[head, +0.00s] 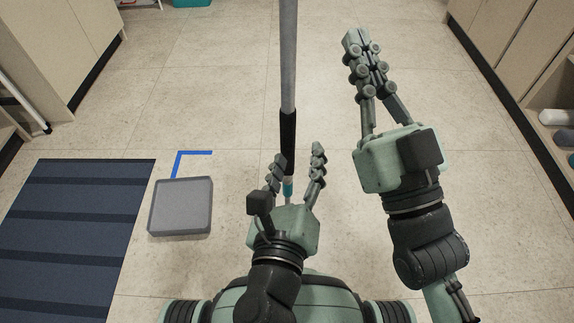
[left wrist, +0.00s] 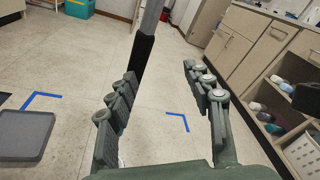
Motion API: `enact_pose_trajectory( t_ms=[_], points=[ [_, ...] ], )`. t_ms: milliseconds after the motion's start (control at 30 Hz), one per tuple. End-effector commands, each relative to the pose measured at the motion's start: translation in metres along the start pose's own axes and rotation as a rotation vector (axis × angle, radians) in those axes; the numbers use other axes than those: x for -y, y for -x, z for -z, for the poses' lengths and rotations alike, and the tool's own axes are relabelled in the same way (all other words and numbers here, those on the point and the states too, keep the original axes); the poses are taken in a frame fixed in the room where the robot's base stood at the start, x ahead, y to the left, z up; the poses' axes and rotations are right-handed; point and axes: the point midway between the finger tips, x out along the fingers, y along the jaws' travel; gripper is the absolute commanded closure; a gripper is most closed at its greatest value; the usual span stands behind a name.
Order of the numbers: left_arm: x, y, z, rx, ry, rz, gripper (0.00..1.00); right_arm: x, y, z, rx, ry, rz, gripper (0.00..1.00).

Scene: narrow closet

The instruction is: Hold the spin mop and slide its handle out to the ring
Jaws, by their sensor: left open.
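The spin mop's handle is a grey pole (head: 288,60) with a black sleeve (head: 288,130) and a small teal band (head: 288,188) low down. Its mop head is not in view. My left gripper (head: 297,158) is open, one finger on each side, with the teal band seen between the finger bases. In the left wrist view the black sleeve (left wrist: 141,58) shows beside and behind the left-hand finger; I cannot tell if they touch. My right gripper (head: 361,45) is right of the pole, fingertips together, with nothing seen between them.
A grey square pad (head: 180,207) lies left, by blue floor tape (head: 178,158) and a dark striped mat (head: 70,235). Cabinets (head: 525,50) line the right side, with an open shelf (left wrist: 275,100) of rolled items. A teal box (left wrist: 80,8) stands far back. The middle floor is clear.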

Motion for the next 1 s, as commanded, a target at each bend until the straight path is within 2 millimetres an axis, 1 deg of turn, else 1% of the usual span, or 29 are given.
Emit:
enact_pose_trajectory(
  t_ms=[33,100,133,233,367,467,800,1000],
  points=[
    [-0.001,0.005,-0.001,0.032,-0.136,-0.021,0.49,0.000,0.000,0.000,0.000,0.000,0.000,1.00],
    [-0.004,0.012,-0.004,0.076,-0.304,-0.056,0.49,0.000,0.000,0.000,0.000,0.000,0.000,1.00],
    [-0.004,0.014,-0.006,0.092,-0.361,-0.068,0.49,0.000,0.000,0.000,0.000,0.000,0.000,1.00],
    [-0.005,0.021,-0.011,0.133,-0.493,-0.100,0.49,0.000,0.000,0.000,0.000,0.000,0.000,1.00],
    [-0.006,0.020,-0.015,0.155,-0.559,-0.119,0.49,0.000,0.000,0.000,0.000,0.000,0.000,1.00],
    [-0.006,0.009,-0.018,0.158,-0.562,-0.120,0.49,0.000,0.000,0.000,0.000,0.000,0.000,1.00],
    [-0.011,-0.054,-0.030,0.157,-0.559,-0.119,0.49,0.000,0.000,0.000,0.000,0.000,0.000,1.00],
    [-0.013,-0.081,-0.034,0.154,-0.559,-0.119,0.49,0.000,0.000,0.000,0.000,0.000,0.000,1.00]
  ],
)
